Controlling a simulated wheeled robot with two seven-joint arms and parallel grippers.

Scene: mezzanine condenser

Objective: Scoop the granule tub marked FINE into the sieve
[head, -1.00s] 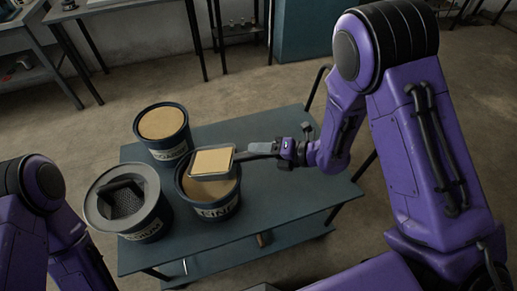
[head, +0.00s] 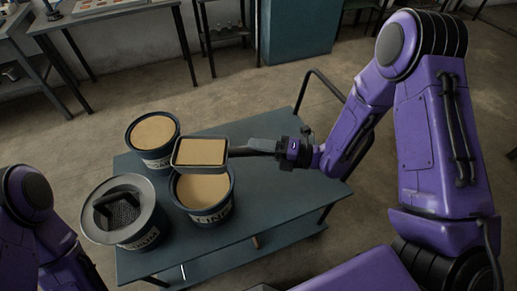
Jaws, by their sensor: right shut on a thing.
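My right gripper (head: 280,149) is shut on the handle of a grey scoop (head: 201,168). The scoop is level and holds tan granules (head: 202,151). It is held above the far rim of the front tub (head: 212,215), whose label seems to read FINE but is partly unclear. This tub holds tan granules. The sieve (head: 97,228), a grey round rim with a dark mesh well, sits on top of the left tub (head: 143,241). That tub's label is hard to read. My left gripper is out of view; only part of the left arm shows.
A third tub (head: 155,134) of tan granules stands at the back left, just beyond the scoop. All stand on a blue-grey cart (head: 285,190) with a dark push handle (head: 328,90). The cart's right side is clear. Benches stand along the wall behind.

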